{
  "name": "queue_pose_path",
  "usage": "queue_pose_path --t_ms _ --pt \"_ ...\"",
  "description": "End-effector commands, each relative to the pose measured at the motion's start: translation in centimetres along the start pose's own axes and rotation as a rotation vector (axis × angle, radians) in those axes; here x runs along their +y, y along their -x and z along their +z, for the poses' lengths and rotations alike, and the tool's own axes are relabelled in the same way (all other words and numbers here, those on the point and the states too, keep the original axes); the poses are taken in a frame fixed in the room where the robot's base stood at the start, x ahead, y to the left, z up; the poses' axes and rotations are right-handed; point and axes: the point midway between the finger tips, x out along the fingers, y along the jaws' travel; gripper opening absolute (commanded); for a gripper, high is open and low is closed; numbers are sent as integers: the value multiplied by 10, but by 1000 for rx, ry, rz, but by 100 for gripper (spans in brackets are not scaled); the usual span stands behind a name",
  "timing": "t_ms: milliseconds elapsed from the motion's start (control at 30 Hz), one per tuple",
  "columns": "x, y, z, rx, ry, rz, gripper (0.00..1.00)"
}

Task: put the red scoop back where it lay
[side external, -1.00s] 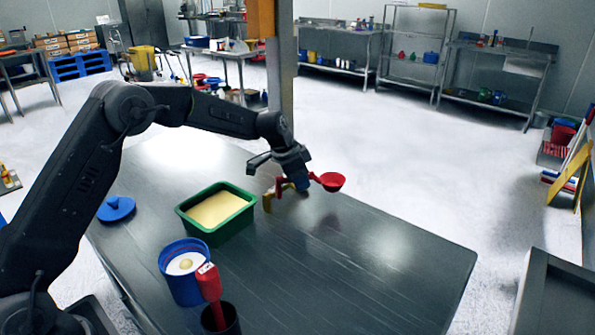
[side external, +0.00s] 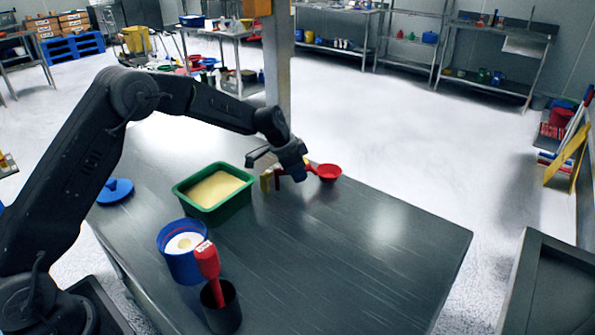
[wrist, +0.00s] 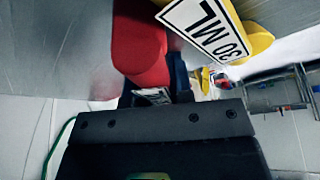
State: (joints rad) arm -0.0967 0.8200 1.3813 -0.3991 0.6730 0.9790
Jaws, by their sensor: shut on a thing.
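The red scoop (side external: 329,172) is in my gripper (side external: 287,174), low over the far right part of the dark table, its round bowl pointing right. I cannot tell whether the scoop touches the table.
A green tub (side external: 238,203) of pale powder stands left of my gripper. Nearer are a blue container (side external: 182,265) with white contents and a dark cup (side external: 222,318) holding a red-handled tool (side external: 207,262). A blue lid (side external: 115,190) lies far left. The table's right half (side external: 380,245) is clear.

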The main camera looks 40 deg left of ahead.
Motion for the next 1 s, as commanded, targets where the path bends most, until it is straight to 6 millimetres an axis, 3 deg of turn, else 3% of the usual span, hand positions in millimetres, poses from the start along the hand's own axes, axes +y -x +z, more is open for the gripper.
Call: queue_pose_path --t_ms 700,733,1000 --pt "0 -13 5 0 1 1 0" --pt "0 -12 5 0 0 0 23" --pt "0 -12 5 0 0 0 49"
